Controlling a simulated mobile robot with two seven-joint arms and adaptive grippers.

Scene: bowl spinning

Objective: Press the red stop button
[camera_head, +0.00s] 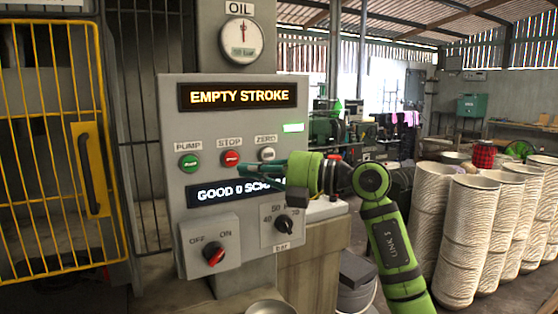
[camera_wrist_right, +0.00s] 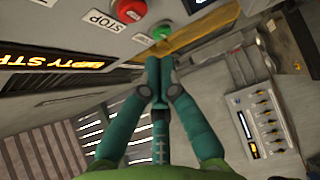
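The red stop button (camera_head: 231,158) sits under the STOP label on the grey control panel (camera_head: 170,110), between the green pump button (camera_head: 189,161) and the pale zero button (camera_head: 267,154). My right gripper (camera_head: 243,170) comes in from the right, its teal fingers just below and right of the red button. In the right wrist view the fingers (camera_wrist_right: 160,62) are drawn together with nothing between them. The red button (camera_wrist_right: 129,10) shows at the top edge there, and the green button (camera_wrist_right: 160,32) lies beyond the fingertips. I cannot tell whether they touch the panel. My left gripper is out of view.
The upper display (camera_head: 239,96) reads EMPTY STROKE; the lower display (camera_head: 225,192) is partly hidden by my gripper. Below are a red OFF/ON switch (camera_head: 213,256) and a black dial (camera_head: 283,223). A yellow cage door (camera_head: 60,140) stands left; stacked pale bowls (camera_head: 470,240) stand right.

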